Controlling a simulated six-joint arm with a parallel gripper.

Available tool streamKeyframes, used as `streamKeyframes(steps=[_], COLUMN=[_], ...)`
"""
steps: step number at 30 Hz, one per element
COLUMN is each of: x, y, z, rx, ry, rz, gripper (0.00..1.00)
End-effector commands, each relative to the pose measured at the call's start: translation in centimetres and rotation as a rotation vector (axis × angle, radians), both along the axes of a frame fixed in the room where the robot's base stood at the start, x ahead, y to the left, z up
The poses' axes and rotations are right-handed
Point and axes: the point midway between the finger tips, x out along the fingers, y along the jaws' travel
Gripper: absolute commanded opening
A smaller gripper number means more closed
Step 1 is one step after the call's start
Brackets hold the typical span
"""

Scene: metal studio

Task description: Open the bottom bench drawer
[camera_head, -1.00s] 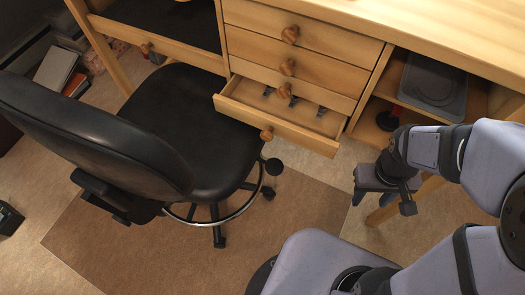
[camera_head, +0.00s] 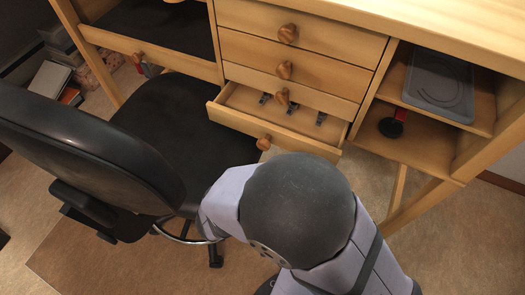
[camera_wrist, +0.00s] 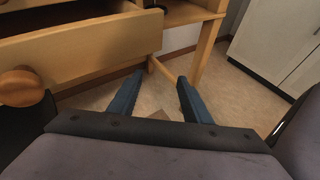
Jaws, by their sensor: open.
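The bottom drawer (camera_head: 232,121) of the wooden bench stands partly pulled out, with several small dark metal pieces inside. Its round wooden knob (camera_head: 264,142) sits on the front. In the wrist view a drawer front (camera_wrist: 100,48) with a round knob (camera_wrist: 20,86) is at the left. My gripper (camera_wrist: 160,76) is open and empty there, its two blue-grey fingers low and to the right of the knob, apart from it. In the head view my arm hides the gripper and covers the floor just below the drawer.
A black office chair (camera_head: 75,130) stands left of the drawers, its seat close to the open drawer. Shut drawers (camera_head: 300,30) are above. Right of them is an open shelf (camera_head: 440,145) with a grey tray (camera_head: 440,82). Bench legs stand at right.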

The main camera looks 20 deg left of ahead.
Motion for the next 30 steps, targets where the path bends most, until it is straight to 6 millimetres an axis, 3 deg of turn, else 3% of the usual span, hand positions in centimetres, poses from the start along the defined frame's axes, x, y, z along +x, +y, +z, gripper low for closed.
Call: streamKeyframes(steps=[1, 6, 12, 20, 30], x=[-0.7, -3.4, -6.8, -7.8, -4.7], y=[2.2, 8.1, 12.4, 13.5, 13.4], z=[0.7, 3.0, 4.8, 5.3, 5.1], rx=[-0.045, -0.149, -0.204, -0.214, -0.212], ry=[-0.041, -0.183, -0.305, -0.341, -0.337], rz=[0.102, 0.369, 0.559, 0.608, 0.6], gripper=[0.44, 0.44, 0.44, 0.44, 0.44])
